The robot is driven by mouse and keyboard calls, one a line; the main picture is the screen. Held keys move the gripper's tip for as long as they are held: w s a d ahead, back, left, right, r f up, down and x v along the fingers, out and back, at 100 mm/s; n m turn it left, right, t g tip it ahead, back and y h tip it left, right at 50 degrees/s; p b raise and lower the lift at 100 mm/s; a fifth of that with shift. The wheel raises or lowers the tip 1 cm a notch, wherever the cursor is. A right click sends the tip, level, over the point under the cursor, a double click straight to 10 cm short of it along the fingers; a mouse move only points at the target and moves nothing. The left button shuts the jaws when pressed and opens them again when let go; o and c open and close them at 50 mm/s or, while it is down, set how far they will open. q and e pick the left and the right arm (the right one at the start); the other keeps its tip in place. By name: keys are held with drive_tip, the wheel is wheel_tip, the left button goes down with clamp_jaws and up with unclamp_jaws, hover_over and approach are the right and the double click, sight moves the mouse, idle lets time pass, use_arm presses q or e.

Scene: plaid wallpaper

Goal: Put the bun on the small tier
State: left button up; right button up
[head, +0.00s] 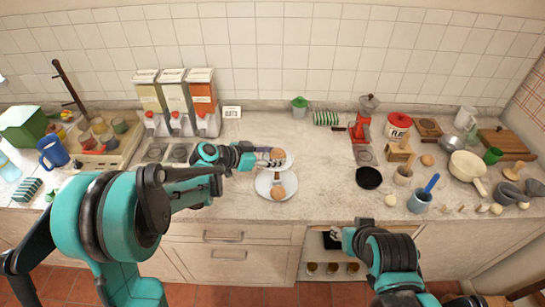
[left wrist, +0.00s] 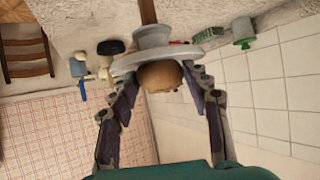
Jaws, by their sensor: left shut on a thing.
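A white two-tier stand has a small upper tier (head: 285,165) and a larger lower tier (head: 264,188). My left gripper (head: 268,156) is shut on a brown bun (head: 277,154) at the small tier. In the left wrist view, the bun (left wrist: 160,76) sits between the two fingers (left wrist: 158,85), close against the tier's rim (left wrist: 128,63). I cannot tell whether it rests on the tier. Another bun (head: 278,193) lies on the lower tier. My right gripper (head: 342,236) is low at the counter's front edge, away from the stand; its jaws are unclear.
Dispensers (head: 174,103) stand behind my left arm, and a wooden tray of jars (head: 104,137) is at the left. The counter between stand and pan is clear.

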use_arm(q)
drive_tip(key=shift+s+f, duration=0.1)
drive_tip(key=o, duration=1.2)
drive_tip(key=shift+c, duration=0.2)
